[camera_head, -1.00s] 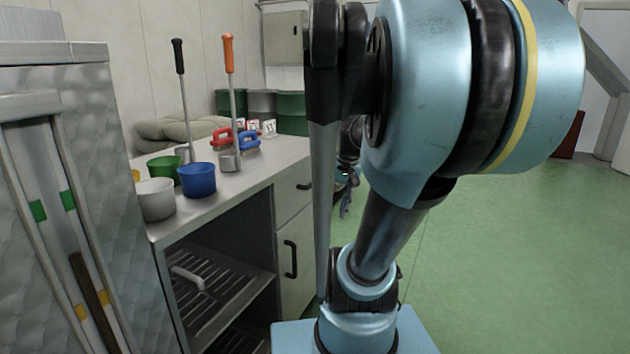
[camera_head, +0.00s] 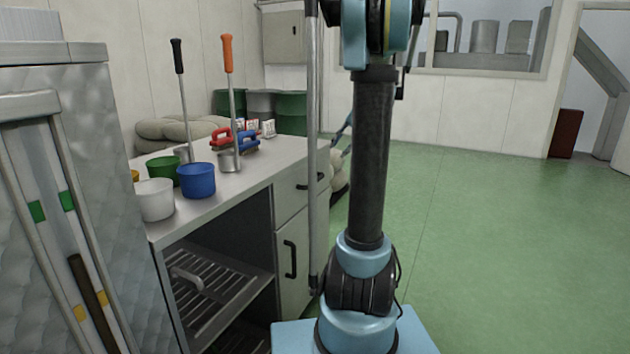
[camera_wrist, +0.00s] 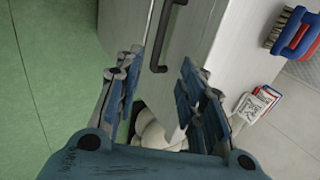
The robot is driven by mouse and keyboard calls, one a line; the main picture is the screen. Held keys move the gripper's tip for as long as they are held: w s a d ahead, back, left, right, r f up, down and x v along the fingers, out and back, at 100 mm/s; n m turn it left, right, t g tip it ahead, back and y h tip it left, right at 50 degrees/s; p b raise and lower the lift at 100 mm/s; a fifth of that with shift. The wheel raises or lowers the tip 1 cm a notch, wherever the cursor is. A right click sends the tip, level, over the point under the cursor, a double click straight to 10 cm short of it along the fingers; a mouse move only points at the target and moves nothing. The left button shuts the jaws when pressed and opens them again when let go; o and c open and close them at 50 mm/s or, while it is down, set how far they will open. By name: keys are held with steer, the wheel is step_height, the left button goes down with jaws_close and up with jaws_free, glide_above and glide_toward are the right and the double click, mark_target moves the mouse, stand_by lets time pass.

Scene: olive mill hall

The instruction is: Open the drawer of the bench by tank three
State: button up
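The bench (camera_head: 260,182) stands left of my arm in the head view. Its drawer (camera_head: 290,186) is the upper right front and looks shut; its dark bar handle (camera_head: 302,187) is partly covered by a grey vertical bar. In the wrist view the drawer front (camera_wrist: 188,45) is pale, with the black handle (camera_wrist: 165,40) across it. My gripper (camera_wrist: 160,62) is open, its blue finger pads on either side of the handle's near end. I see no contact, and depth is unclear. In the head view my gripper is mostly hidden behind my arm.
A cupboard door (camera_head: 290,262) lies below the drawer, beside an open slatted shelf (camera_head: 215,295). Blue (camera_head: 198,182), white and green pots stand on the bench top with ladles and brushes (camera_wrist: 295,32). Pale sacks (camera_wrist: 155,130) lie beyond the bench. Green floor (camera_head: 500,250) is clear at right.

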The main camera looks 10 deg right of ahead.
glide_toward(317, 180)
steer(key=x, duration=0.8)
steer(key=shift+w+a+f, duration=0.1)
steer(key=shift+a+f, duration=0.05)
steer(key=shift+a, duration=0.05)
